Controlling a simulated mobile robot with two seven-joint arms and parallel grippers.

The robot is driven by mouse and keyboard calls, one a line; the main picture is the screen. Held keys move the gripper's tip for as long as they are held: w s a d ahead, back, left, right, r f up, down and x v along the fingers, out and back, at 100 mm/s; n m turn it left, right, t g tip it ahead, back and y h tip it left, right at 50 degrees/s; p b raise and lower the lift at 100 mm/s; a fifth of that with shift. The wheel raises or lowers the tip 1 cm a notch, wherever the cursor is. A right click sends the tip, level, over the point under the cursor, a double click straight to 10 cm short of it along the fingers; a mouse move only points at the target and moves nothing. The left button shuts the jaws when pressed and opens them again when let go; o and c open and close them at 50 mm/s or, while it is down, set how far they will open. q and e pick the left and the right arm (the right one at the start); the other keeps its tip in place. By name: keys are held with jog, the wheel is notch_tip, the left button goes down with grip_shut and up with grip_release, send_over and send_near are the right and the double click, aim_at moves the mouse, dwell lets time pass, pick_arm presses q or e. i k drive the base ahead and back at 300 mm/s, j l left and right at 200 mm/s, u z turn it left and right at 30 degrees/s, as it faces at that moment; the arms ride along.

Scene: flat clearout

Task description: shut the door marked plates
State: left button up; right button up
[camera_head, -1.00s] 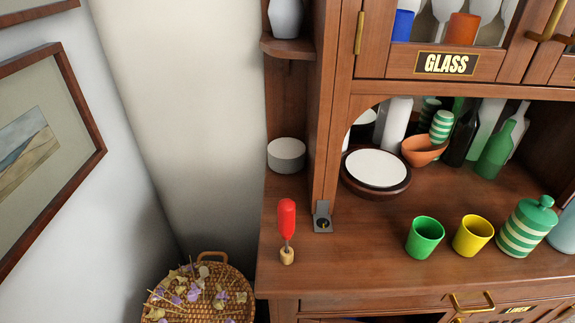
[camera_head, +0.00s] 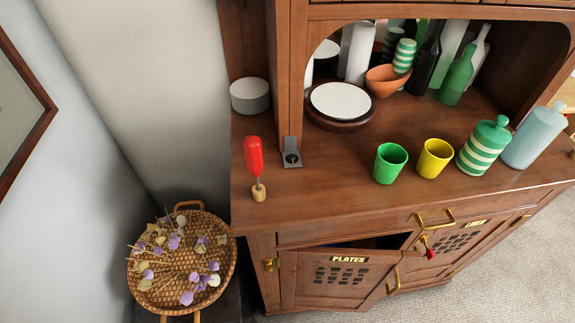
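The door marked plates (camera_head: 338,278) is at the lower left of the wooden cabinet, below the counter. It stands ajar, with a dark gap along its top edge. Its hinge (camera_head: 270,265) shows at the left side and its brass handle (camera_head: 393,282) at the right side. A black and yellow label reading PLATES is on its top rail. Neither of my grippers is in view.
A drawer with a brass handle (camera_head: 434,218) is above the doors. A second door (camera_head: 459,243) to the right has a key with a red tag (camera_head: 428,250) near it. Cups, bottles and a red-handled screwdriver (camera_head: 254,165) stand on the counter. A wicker basket (camera_head: 150,290) is at left.

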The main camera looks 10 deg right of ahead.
aim_at(311, 279)
jog(key=k+l, duration=0.2)
jog(key=l, duration=0.15)
jog(key=k+l, duration=0.4)
jog(key=l, duration=0.25)
jog(key=l+z, duration=0.45)
jog(key=l, duration=1.1)
